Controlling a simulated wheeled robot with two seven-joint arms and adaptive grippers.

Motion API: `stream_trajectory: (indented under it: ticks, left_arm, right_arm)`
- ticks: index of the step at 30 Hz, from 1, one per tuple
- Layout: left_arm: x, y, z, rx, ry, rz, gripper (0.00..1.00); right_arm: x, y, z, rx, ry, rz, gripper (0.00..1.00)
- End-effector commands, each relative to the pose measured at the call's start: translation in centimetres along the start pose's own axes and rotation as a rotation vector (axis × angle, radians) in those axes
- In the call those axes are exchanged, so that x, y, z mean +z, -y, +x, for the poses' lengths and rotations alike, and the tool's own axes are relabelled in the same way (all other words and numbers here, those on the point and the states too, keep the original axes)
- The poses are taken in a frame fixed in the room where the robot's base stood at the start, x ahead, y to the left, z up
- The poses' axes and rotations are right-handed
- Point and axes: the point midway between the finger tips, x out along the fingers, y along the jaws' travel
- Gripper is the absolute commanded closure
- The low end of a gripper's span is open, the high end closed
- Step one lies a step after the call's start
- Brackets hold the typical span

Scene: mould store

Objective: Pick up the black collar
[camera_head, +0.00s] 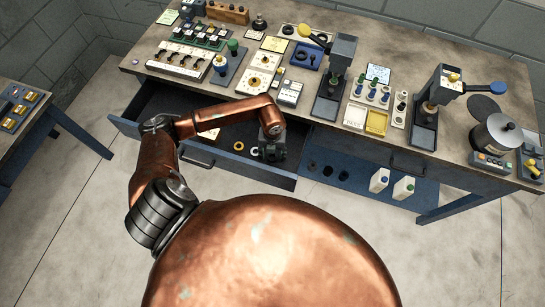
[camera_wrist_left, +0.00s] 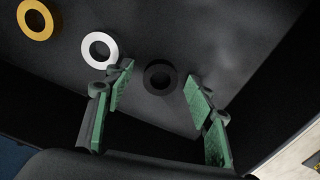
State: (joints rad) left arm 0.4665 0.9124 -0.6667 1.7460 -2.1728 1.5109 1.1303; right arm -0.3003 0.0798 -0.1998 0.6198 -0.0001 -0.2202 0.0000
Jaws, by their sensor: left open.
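The black collar (camera_wrist_left: 160,77) is a dark ring lying flat on the dark floor of the open drawer (camera_head: 240,171). In the left wrist view it sits between the green-padded fingertips of my left gripper (camera_wrist_left: 158,86), a little beyond them. The fingers are spread and do not touch it. In the head view my left gripper (camera_head: 270,153) points down into the right part of the drawer, and I cannot make out the collar there. My right gripper is not in view.
A white ring (camera_wrist_left: 99,49) and a yellow ring (camera_wrist_left: 35,19) lie in the drawer left of the collar. The drawer walls are close by. The bench top (camera_head: 215,92) above holds presses, gauges and small trays. Bottles (camera_head: 379,180) stand on a blue lower shelf at right.

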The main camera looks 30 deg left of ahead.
Motion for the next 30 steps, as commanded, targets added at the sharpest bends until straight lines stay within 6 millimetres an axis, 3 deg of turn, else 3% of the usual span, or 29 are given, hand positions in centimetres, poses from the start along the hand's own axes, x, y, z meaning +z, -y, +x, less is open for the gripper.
stream_trajectory:
  ticks: [4, 24, 30]
  left_arm:
    - [0.02, 0.02, -0.09, 0.0, 0.001, 0.0, 0.51]
    - [0.02, 0.02, -0.12, 0.0, 0.0, 0.0, 0.97]
    - [0.04, 0.04, -0.17, -0.001, 0.001, 0.0, 0.98]
  right_arm:
    - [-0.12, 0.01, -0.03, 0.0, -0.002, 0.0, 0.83]
    - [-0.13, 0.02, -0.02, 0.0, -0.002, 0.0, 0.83]
    - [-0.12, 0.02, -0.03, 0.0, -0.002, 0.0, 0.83]
